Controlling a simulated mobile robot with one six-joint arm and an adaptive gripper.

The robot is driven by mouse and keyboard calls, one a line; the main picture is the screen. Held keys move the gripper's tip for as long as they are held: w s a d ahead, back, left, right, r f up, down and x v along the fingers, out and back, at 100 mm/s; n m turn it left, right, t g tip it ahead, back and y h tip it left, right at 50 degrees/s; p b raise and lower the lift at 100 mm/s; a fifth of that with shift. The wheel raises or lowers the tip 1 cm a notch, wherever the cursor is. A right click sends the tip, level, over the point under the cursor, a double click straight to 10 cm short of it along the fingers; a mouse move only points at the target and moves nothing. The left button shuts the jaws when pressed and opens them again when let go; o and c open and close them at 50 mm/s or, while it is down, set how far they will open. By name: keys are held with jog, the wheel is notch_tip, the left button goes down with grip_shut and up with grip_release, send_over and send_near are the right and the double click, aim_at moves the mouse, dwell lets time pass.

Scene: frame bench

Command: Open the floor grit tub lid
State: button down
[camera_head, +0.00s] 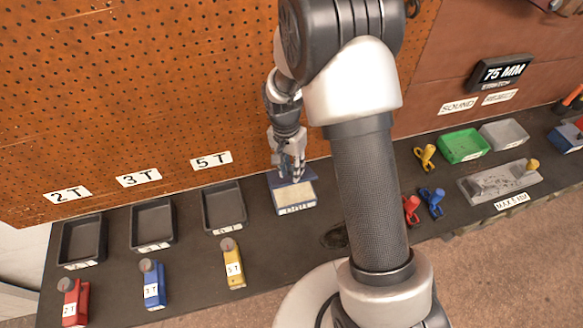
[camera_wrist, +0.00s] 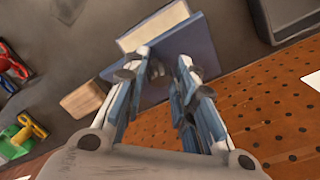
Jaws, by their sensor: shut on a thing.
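The grit tub (camera_head: 296,209) is a small box with a white front label, on the dark bench by the pegboard. Its pale contents show, also in the wrist view (camera_wrist: 153,26). The blue lid (camera_head: 284,180) stands raised at the tub's pegboard side; it fills the middle of the wrist view (camera_wrist: 185,52). My gripper (camera_head: 291,176) is at the lid, on its pegboard side. Its fingers (camera_wrist: 160,75) are closed around a small dark part at the lid, likely its handle, partly hidden by the fingertips.
Empty dark trays (camera_head: 223,208) stand left of the tub, with red, blue and yellow (camera_head: 233,263) tagged items in front. The pegboard (camera_head: 130,100) rises close behind my gripper. A wooden block (camera_wrist: 82,100) lies near the tub. Green (camera_head: 463,146) and grey trays stand right of my arm.

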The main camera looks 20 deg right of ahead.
jog(key=shift+w+d+t, duration=0.1)
jog(key=shift+w+t, duration=0.2)
jog(key=shift+w, duration=0.55)
jog(key=c, duration=1.8)
grip_release()
jog(key=o, duration=0.4)
jog(key=shift+w+f, duration=0.1)
jog(key=shift+w, duration=0.25)
jog(key=shift+o, duration=0.2)
jog(key=shift+w+d, duration=0.1)
jog(key=shift+d, duration=0.05)
